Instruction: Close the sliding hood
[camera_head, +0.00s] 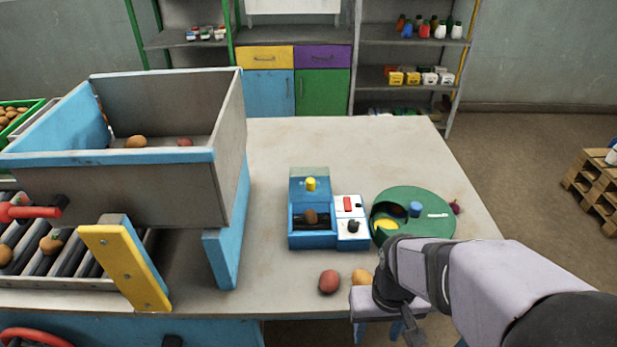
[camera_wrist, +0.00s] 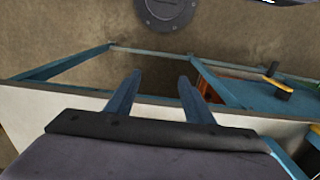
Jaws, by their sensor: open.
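The sliding hood (camera_head: 322,173) is a clear bluish panel at the back of a small blue box (camera_head: 312,241) in the head view. A yellow knob (camera_head: 311,184) stands at its front. The front of the box is uncovered, and a brown potato (camera_head: 311,217) shows in its dark interior. My gripper (camera_head: 379,329) is at the table's front edge, right of and nearer than the box, apart from the hood. Its blue fingers point down. In the wrist view my gripper (camera_wrist: 156,88) has its two fingers apart with nothing between them. The hood is not recognisable there.
A white control panel (camera_head: 343,227) with a red switch joins the box's right side. A green round tray (camera_head: 432,203) stands to its right. A reddish potato (camera_head: 329,281) and a yellowish one (camera_head: 361,277) lie in front. A large grey bin (camera_head: 190,190) stands left. The table behind the box is clear.

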